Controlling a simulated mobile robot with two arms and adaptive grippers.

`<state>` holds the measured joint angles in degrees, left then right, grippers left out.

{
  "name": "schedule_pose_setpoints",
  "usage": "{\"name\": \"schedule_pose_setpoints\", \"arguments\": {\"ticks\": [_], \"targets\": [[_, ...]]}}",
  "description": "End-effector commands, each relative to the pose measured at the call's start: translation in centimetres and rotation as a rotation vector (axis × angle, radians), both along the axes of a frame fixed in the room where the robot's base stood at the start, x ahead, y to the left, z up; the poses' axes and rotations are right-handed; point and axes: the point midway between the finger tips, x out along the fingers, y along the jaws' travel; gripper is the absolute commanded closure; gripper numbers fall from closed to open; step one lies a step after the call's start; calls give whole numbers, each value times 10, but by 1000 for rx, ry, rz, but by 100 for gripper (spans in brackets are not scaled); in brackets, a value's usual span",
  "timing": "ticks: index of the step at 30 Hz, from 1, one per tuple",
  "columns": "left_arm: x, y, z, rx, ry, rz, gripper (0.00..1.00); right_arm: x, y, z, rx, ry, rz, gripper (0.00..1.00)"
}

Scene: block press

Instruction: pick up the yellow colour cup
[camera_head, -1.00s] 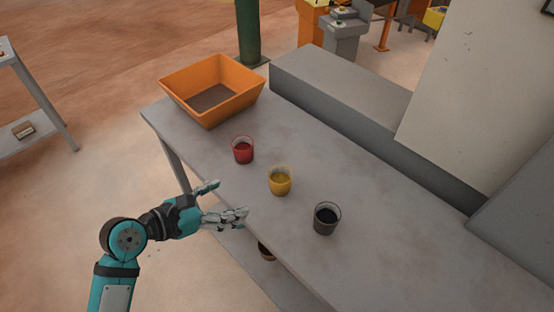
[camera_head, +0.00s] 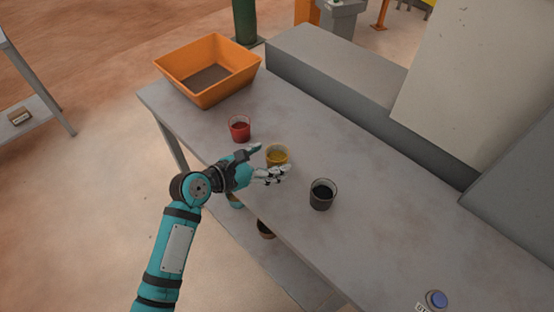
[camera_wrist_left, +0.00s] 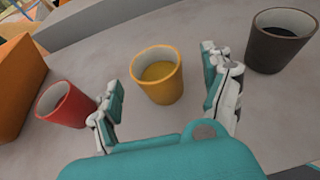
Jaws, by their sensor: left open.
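The yellow cup (camera_head: 278,156) stands upright on the grey table, between the red cup and the dark cup. My left gripper (camera_head: 272,161) is open at its near side, and its fingers partly hide the lower part of the cup in the head view. In the left wrist view the yellow cup (camera_wrist_left: 157,76) stands ahead of the palm, between the two spread fingers of my left gripper (camera_wrist_left: 165,92). Yellow liquid or paint shows inside it. The fingers do not appear to touch it. My right gripper is in neither view.
The red cup (camera_head: 239,128) stands to the left and the dark cup (camera_head: 322,196) to the right on the table (camera_head: 390,235). An orange bin (camera_head: 215,92) stands at the far left end. A grey block (camera_head: 340,85) runs along the back. A blue button (camera_head: 436,299) shows at bottom right.

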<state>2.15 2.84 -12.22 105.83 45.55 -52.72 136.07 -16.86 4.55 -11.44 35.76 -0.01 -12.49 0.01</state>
Motion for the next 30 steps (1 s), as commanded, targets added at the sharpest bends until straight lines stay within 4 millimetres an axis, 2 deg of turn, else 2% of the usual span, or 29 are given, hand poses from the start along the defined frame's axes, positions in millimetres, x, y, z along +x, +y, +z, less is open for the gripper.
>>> {"name": "schedule_pose_setpoints", "arguments": {"ticks": [6, 16, 30], "targets": [[21, -19, -14, 0, 1, 0, 18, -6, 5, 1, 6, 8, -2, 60], [25, -23, -17, 0, 0, 1, 19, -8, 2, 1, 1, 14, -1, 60], [25, -23, -17, 1, 0, 1, 81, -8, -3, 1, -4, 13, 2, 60]]}}
